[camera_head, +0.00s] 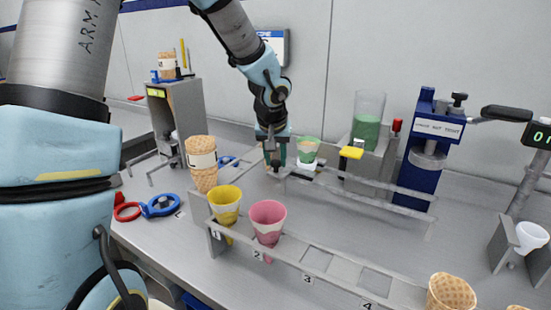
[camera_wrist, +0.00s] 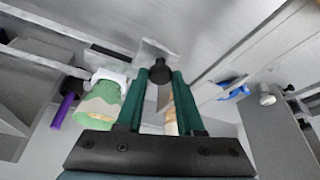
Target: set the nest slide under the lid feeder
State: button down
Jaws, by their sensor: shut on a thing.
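The nest slide is a flat plate with a white ring nest (camera_head: 307,163) on the rails at the middle of the bench; the nest also shows in the wrist view (camera_wrist: 112,77). A green-and-cream cup (camera_head: 308,148) sits upright in the nest. My gripper (camera_head: 275,163) is at the slide's left end, its green fingers shut on the slide's black knob (camera_wrist: 161,72). The lid feeder (camera_head: 369,123), a clear tube with green lids inside, stands on a grey block to the right of the nest. The nest is left of the tube, apart from it.
A blue press (camera_head: 424,155) stands right of the feeder, at the rails' far end. A yellow piece (camera_head: 351,152) juts from the feeder block. In front, a numbered rack (camera_head: 330,268) holds yellow and pink cones. A stack of waffle cones (camera_head: 202,163) stands left of my gripper.

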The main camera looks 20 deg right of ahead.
jog(key=shift+s+d+f+b, duration=0.1)
jog(key=shift+s+d+b, duration=0.15)
jog(key=shift+b, duration=0.1)
jog(key=s+d+b, duration=0.5)
jog(key=s, duration=0.2)
jog(key=shift+s+d+r, duration=0.15)
jog(key=shift+d+r, duration=0.05)
jog(key=shift+d, duration=0.2)
jog(key=c, duration=0.5)
grip_release()
jog(key=shift+c, duration=0.2)
jog(key=b+v, duration=0.1)
jog(key=v, duration=0.9)
jog(key=shift+s+r, duration=0.15)
jog(key=shift+r, duration=0.2)
